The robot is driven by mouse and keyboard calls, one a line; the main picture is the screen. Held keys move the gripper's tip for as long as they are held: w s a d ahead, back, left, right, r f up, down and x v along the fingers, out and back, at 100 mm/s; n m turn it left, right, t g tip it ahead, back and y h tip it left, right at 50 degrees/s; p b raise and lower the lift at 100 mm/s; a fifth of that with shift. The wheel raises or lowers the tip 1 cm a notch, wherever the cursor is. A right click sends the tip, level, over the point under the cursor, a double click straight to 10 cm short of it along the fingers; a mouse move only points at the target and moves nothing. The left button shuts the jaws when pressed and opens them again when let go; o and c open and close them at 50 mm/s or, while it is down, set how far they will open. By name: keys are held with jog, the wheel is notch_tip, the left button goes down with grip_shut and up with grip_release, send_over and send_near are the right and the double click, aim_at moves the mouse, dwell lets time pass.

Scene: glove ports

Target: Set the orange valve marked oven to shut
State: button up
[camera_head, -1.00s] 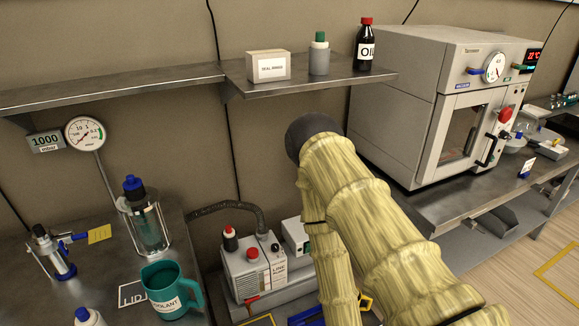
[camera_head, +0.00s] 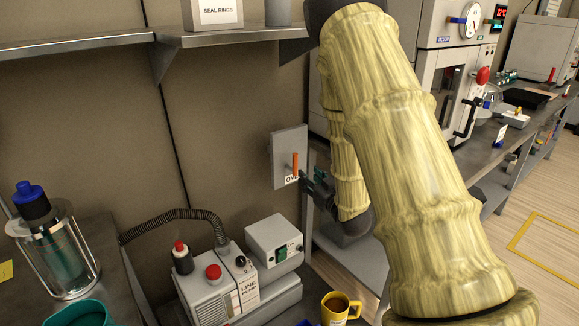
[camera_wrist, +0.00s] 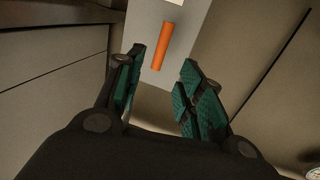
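The orange valve handle (camera_head: 295,163) stands upright on a grey wall plate (camera_head: 287,143), above a partly hidden label that begins with "OV". In the wrist view the orange handle (camera_wrist: 163,46) shows slightly tilted on the pale plate (camera_wrist: 196,14), ahead of and between my fingertips. My gripper (camera_head: 312,183) is at the lower right of the plate, close to the handle. In the wrist view my gripper (camera_wrist: 160,80) is open, its green-padded fingers apart with nothing held. I cannot tell whether a finger touches the plate.
Below the plate stand a white pump (camera_head: 222,290) with a red knob and a small white box (camera_head: 274,240). A yellow mug (camera_head: 340,308) is at the front. The shelf (camera_head: 220,38) overhangs above. The bench with the oven (camera_head: 450,85) stands to the right.

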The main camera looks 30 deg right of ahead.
aim_at(296, 161)
jog(key=w, duration=0.6)
jog(key=w+d, duration=0.1)
jog(key=w, duration=0.2)
jog(key=shift+w+r, duration=0.4)
jog(key=shift+w+d, duration=0.25)
jog(key=shift+w, duration=0.5)
grip_shut()
